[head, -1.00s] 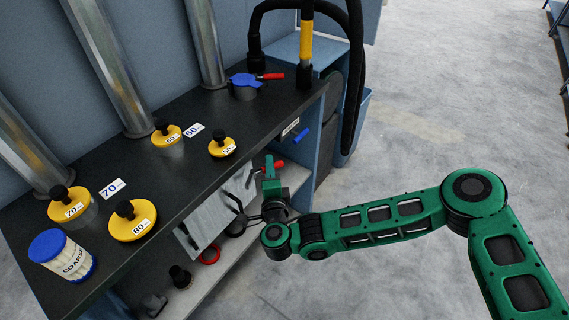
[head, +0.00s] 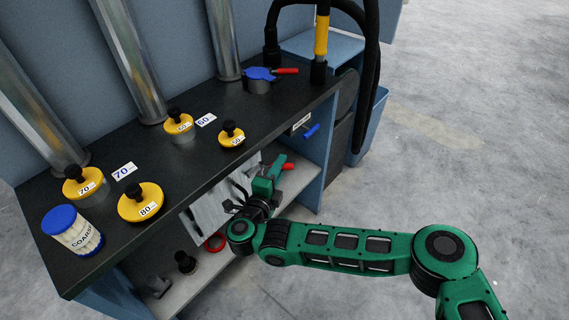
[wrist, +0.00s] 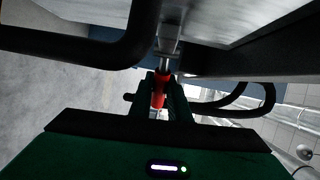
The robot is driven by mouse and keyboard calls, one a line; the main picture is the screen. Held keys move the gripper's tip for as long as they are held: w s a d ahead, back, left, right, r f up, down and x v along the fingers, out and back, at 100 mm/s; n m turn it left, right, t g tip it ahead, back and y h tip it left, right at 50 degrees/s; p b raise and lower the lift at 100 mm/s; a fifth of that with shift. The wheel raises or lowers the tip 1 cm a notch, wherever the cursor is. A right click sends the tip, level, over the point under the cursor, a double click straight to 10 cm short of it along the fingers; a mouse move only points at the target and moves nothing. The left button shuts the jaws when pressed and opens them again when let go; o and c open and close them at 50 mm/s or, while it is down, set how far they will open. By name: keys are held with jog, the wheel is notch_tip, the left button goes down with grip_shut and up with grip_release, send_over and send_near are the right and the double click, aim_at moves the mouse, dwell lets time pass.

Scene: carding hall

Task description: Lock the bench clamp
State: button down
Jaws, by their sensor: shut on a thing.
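My gripper (head: 268,183) is at the front of the bench, just below the worktop edge. A red handle (wrist: 158,93) lies between its two green fingers in the wrist view, and the fingers are shut on it. A metal rod (wrist: 166,62) runs from the handle up toward the bench underside. In the head view the red handle (head: 288,166) shows just right of the fingers. The clamp body it belongs to is mostly hidden.
Yellow lidded weights (head: 141,202), number cards and a blue-capped jar (head: 72,232) stand on the dark worktop (head: 195,185). A blue lever (head: 311,130) sticks out from the bench front. A shelf below holds a red ring (head: 215,242). Floor to the right is clear.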

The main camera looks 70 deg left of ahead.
jog(key=shift+w+f, duration=0.1)
jog(key=shift+f, duration=0.05)
jog(key=c, duration=1.7)
grip_release()
jog(key=shift+o, duration=0.2)
jog(key=v, duration=1.1)
jog(key=shift+a, duration=0.1)
